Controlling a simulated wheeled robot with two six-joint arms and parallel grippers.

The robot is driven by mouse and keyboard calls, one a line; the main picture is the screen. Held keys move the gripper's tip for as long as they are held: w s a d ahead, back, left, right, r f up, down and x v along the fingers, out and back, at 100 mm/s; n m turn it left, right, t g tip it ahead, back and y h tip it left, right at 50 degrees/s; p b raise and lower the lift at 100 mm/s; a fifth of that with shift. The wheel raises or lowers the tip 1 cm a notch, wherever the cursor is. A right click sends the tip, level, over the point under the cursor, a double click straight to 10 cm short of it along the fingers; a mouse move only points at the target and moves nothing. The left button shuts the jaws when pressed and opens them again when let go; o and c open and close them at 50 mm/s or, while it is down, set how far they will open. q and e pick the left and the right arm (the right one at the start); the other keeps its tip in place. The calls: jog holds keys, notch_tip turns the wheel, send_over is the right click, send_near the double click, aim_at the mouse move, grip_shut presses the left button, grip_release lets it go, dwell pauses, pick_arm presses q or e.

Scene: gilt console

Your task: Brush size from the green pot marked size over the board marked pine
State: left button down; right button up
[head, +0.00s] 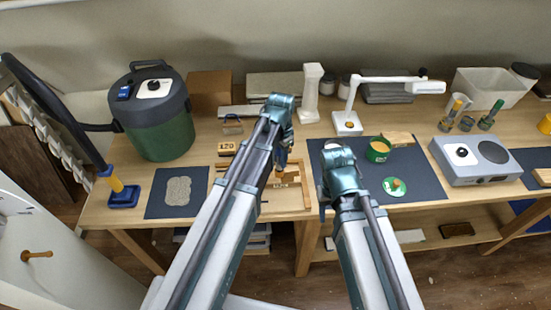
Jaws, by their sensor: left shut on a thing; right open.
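The green pot (377,151) stands open on the dark mat right of my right wrist, with amber contents; its marking is too small to read. A green lid (394,187) lies on the mat in front of it. My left gripper (282,158) is shut on a brush (279,170), which points down over a wooden frame (305,196). A pale board inside the frame is mostly hidden by my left arm, and I cannot read its marking. I cannot tell whether the bristles touch it. My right gripper (324,208) is open and empty over the mat's left edge.
A green shop vacuum (158,125) and a grey sanding sheet (178,191) are at the left. A white lamp (348,122) stands behind the pot. A hot plate (476,160) is at the right. A "120" block (228,148) sits behind the frame. The mat's front right is clear.

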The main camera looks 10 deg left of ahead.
pick_arm(q)
jog(key=shift+w+d, duration=0.25)
jog(key=shift+d, duration=0.6)
jog(key=shift+w+d, duration=0.25)
jog(key=shift+d, duration=0.6)
jog(key=shift+w+d, duration=0.25)
jog(key=shift+d, duration=0.6)
jog(key=shift+s+a, duration=0.1)
jog(key=shift+a, duration=0.05)
jog(key=shift+s+a, duration=0.2)
jog(key=shift+a, duration=0.6)
jog(key=shift+s+a, duration=0.2)
jog(key=shift+a, duration=0.55)
jog(key=shift+s+a, duration=0.25)
jog(key=shift+a, duration=0.55)
jog(key=shift+s+a, duration=0.25)
jog(key=shift+a, duration=0.55)
jog(key=shift+a, duration=0.1)
